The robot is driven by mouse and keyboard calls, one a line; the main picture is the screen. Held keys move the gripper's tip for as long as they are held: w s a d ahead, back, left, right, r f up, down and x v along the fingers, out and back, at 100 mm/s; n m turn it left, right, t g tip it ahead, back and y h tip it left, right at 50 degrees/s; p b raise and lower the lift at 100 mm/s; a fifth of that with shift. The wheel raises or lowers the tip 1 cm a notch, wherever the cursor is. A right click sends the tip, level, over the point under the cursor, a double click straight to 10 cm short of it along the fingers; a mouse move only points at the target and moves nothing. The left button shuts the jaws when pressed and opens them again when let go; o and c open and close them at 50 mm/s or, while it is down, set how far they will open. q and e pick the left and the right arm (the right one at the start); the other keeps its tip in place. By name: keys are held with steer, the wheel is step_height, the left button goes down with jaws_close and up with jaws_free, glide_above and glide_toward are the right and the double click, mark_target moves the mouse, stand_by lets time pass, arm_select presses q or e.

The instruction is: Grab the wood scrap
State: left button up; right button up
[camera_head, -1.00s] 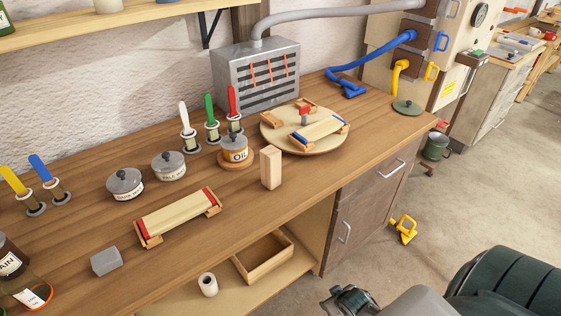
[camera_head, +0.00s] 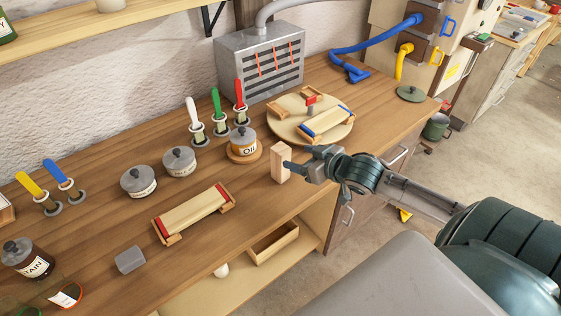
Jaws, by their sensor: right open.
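The wood scrap (camera_head: 277,161) is a small pale block standing upright on the workbench, near its front edge. My right gripper (camera_head: 290,162) comes in from the right and is open, with its fingertips at the block's right side. One finger overlaps the block in the picture. I cannot tell whether the fingers touch it or whether the block is between them. My left gripper is not in view.
An oil tin (camera_head: 243,142) stands just left of the block. Behind is a round turntable (camera_head: 283,128) with a clamped lath. A lath in a red-ended form (camera_head: 193,212) lies left on the bench (camera_head: 105,225). A grey block (camera_head: 130,260) is further left.

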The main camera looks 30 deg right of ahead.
mark_target(277, 148)
steer(key=w, duration=0.3)
steer(key=w+a+f, duration=0.1)
steer(key=w, duration=0.1)
steer(key=shift+w, duration=0.15)
steer(key=shift+w+f, duration=0.25)
steer(key=shift+w, duration=0.3)
steer(key=x, duration=0.2)
steer(key=p+x, duration=0.1)
steer(key=x, duration=0.1)
steer(key=shift+a+f+p, duration=0.1)
steer(key=shift+f+p, duration=0.2)
steer(key=shift+s, duration=0.1)
steer(key=c, duration=1.4)
steer(key=shift+r, duration=0.1)
